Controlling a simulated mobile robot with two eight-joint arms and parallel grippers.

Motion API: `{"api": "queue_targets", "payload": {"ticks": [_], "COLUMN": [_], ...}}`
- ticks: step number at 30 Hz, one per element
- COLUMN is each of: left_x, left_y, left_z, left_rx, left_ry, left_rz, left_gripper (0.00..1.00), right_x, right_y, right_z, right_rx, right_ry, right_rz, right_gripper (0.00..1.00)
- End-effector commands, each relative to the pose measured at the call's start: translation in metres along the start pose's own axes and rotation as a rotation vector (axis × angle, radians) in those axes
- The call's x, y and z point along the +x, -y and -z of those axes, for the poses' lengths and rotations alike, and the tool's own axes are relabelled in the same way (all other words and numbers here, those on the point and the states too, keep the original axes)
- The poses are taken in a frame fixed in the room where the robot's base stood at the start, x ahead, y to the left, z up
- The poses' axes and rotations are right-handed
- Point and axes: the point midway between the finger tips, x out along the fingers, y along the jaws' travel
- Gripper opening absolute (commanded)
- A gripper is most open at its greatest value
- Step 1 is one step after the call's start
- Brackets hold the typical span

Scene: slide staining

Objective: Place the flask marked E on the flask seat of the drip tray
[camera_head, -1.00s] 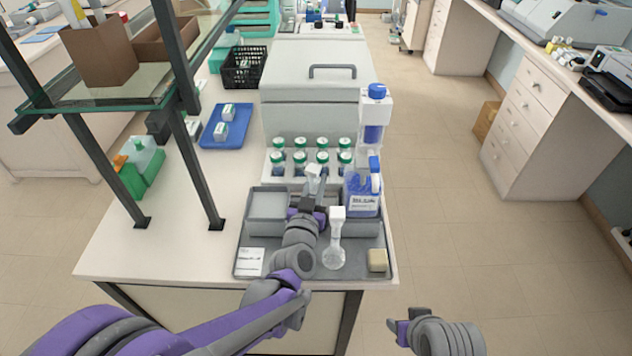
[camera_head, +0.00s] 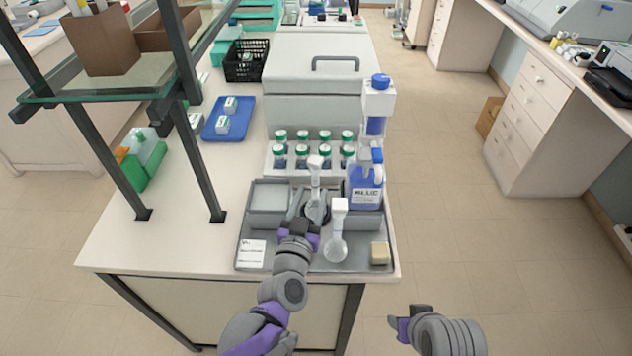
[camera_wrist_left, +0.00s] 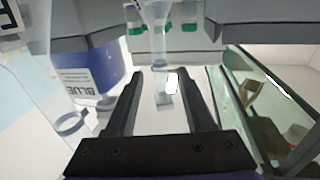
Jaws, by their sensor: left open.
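A clear flask with a white top (camera_head: 316,178) stands upright at the back middle of the grey drip tray (camera_head: 300,265). Dark, round shapes show around its base; I cannot tell whether they are the seat. A second flask with a white top (camera_head: 338,225) stands nearer the front, to the right. No letter E is readable on either. My left gripper (camera_head: 307,205) is open at the back flask, whose narrow part (camera_wrist_left: 158,50) shows between and beyond the fingers in the left wrist view. My right gripper (camera_head: 403,318) is off the table's front right; its jaws are unclear.
A blue-filled bottle (camera_head: 365,190) stands right of the back flask. A grey box (camera_head: 269,205), white card (camera_head: 250,254) and beige block (camera_head: 379,253) are on the tray. Green-capped jars (camera_head: 303,158) stand behind. The shelf frame (camera_head: 200,165) rises at left.

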Motion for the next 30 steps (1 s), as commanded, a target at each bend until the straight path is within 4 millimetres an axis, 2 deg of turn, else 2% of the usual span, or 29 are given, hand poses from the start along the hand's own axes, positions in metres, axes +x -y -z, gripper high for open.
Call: {"api": "queue_targets", "payload": {"ticks": [3,9,30], "left_x": [-0.022,-0.04,-0.042], "left_y": [0.0,0.0,0.0], "left_z": [-0.001,0.0,0.001], "left_rx": [-0.001,0.0,0.0], "left_ry": [0.0,0.0,0.0], "left_rz": [-0.001,0.0,0.0], "left_gripper": [0.54,0.54,0.54], "right_x": [0.003,0.004,0.004], "right_y": [0.0,0.0,0.0], "right_z": [-0.002,-0.003,-0.003], "right_rx": [0.0,0.0,0.0], "right_ry": [0.002,0.002,0.002], "right_rz": [0.0,0.0,0.0], "right_gripper": [0.5,0.5,0.5]}}
